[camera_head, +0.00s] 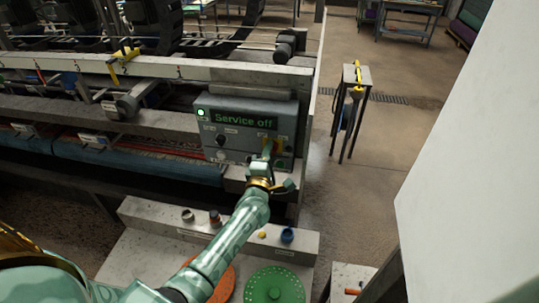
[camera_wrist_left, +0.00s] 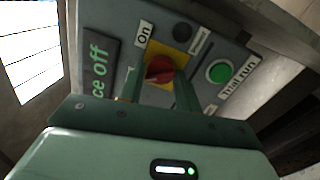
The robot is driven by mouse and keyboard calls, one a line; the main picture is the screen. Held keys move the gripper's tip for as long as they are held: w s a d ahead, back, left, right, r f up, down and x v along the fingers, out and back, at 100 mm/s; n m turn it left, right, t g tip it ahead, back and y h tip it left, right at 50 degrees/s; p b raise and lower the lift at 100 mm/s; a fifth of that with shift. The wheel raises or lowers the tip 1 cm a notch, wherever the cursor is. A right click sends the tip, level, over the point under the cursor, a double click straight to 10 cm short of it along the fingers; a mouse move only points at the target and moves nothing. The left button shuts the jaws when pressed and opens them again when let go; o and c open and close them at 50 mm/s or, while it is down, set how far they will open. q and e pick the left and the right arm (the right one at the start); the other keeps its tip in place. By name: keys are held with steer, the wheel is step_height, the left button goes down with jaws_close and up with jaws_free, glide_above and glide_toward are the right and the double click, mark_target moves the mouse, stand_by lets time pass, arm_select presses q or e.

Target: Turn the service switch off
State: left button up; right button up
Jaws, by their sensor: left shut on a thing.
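The service switch is a red rotary knob (camera_wrist_left: 160,68) on a yellow plate, seen in the left wrist view on the grey control box (camera_head: 236,146). My left gripper (camera_head: 270,158) reaches the box's lower right part. In the left wrist view the fingers of my left gripper (camera_wrist_left: 157,84) stand on both sides of the red knob and are shut on it. An "On" label sits beside the plate. The display (camera_head: 243,119) reads "Service off" in green. My gripper hides the knob in the head view. My right gripper is not in view.
A green trial run button (camera_wrist_left: 219,72) and a black knob (camera_wrist_left: 183,32) sit close to the switch. Below the box is a ledge (camera_head: 150,215) with small coloured caps, and a green disc (camera_head: 274,287). A stand (camera_head: 351,105) is on the open floor at right.

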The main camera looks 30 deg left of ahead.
arm_select(q)
steer(key=shift+s+d+f+n, duration=0.1)
steer(key=shift+f+n, duration=0.15)
steer(key=shift+n, duration=0.35)
steer(key=o, duration=0.9)
steer(key=shift+o, duration=0.2)
steer(key=shift+r, duration=0.1)
steer(key=b+v, duration=0.1)
steer(key=v, duration=1.5)
steer(key=shift+b, duration=0.3)
steer(key=shift+d, duration=0.15)
